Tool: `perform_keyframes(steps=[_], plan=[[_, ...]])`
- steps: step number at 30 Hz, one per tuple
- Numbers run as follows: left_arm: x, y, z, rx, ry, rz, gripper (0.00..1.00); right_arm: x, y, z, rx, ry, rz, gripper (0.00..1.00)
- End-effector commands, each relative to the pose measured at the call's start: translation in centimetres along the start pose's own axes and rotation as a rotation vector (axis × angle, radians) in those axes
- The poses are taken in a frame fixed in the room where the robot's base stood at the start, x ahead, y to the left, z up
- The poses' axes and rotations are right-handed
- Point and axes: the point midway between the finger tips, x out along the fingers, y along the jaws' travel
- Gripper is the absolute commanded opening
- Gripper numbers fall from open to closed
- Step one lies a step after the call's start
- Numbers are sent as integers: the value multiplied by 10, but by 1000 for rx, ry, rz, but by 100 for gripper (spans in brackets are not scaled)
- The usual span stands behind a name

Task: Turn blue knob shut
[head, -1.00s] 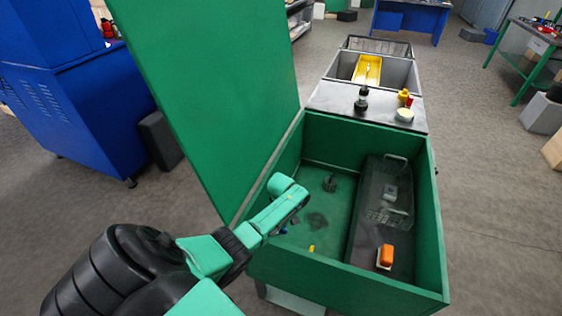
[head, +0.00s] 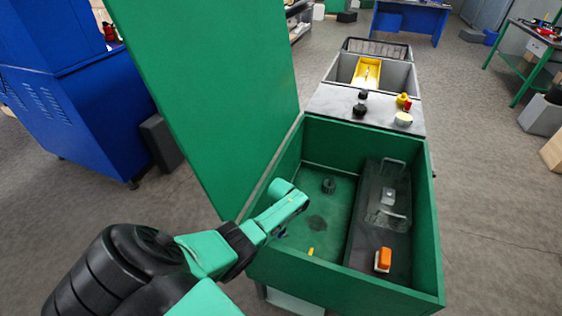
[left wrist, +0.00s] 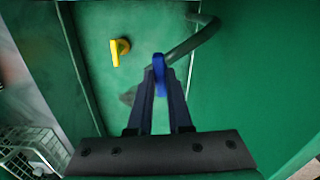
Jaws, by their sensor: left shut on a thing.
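The blue knob (left wrist: 160,74) is a narrow upright handle in the left wrist view, between my left gripper's (left wrist: 160,88) dark fingertips. The fingers are shut on it. In the head view my left arm reaches into the green box from the left, with the left gripper (head: 281,233) low by the left wall, mostly hidden behind the arm. The knob's base is hidden by the fingers. My right gripper is in neither view.
A yellow handle (left wrist: 116,52) stands near the blue knob, and a grey hose (left wrist: 190,43) curves close behind it. The green box (head: 437,235) has its tall lid (head: 215,90) raised at the left. A wire basket (left wrist: 27,145) and an orange switch (head: 384,257) are also inside.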

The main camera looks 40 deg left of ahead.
Motion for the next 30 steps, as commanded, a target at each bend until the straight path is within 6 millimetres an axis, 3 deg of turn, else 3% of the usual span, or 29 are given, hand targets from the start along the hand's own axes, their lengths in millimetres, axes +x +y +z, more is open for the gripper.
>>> perform_keyframes(steps=[9,24,25,26,27,30], plan=[[-1,0,-1,115,3,0,0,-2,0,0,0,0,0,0],[-1,0,-1,133,3,0,0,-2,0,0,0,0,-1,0],[-1,0,-1,133,3,0,29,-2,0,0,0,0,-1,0],[-1,0,-1,133,3,0,40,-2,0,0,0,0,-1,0],[-1,0,-1,132,3,0,48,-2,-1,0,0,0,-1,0],[-1,0,-1,132,2,0,48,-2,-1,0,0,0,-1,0]])
